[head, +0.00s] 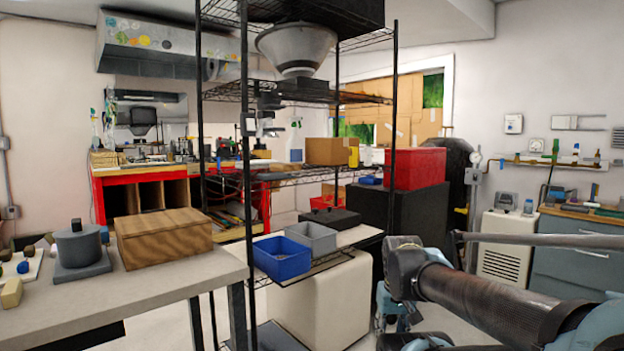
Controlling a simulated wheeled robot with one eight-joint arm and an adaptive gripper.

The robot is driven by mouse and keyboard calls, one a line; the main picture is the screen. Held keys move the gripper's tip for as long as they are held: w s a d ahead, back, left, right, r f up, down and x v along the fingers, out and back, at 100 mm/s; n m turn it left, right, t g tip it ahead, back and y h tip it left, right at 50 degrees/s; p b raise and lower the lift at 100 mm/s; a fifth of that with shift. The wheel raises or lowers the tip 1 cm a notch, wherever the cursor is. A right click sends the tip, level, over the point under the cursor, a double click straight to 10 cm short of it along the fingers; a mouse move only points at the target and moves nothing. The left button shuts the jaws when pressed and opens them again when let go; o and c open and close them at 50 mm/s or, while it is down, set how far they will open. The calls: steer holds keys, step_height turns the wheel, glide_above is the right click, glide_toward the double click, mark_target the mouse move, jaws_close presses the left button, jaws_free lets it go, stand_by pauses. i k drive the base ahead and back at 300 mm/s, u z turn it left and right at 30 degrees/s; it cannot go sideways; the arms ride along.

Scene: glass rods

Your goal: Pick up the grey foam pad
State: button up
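A flat grey square slab (83,271) lies on the light table at the left of the head view. It may be the grey foam pad, but I cannot tell its material. A dark grey cylinder (79,247) with a small dark knob stands on the slab and hides its middle. My arm reaches in from the lower right, well apart from the slab. I cannot make out my gripper's fingers in this view.
A wooden box (163,238) stands right of the slab. Small items, including a yellowish block (11,293), lie at the left. A wire shelf holds a blue bin (282,262) and a grey bin (312,238). Its black posts rise beside the table (150,293). The table's front strip is clear.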

mark_target(270, 176)
steer(key=z, duration=1.95)
steer(key=k, duration=1)
steer(key=u, duration=2.05)
steer(key=i, duration=0.5)
steer(key=u, duration=0.1)
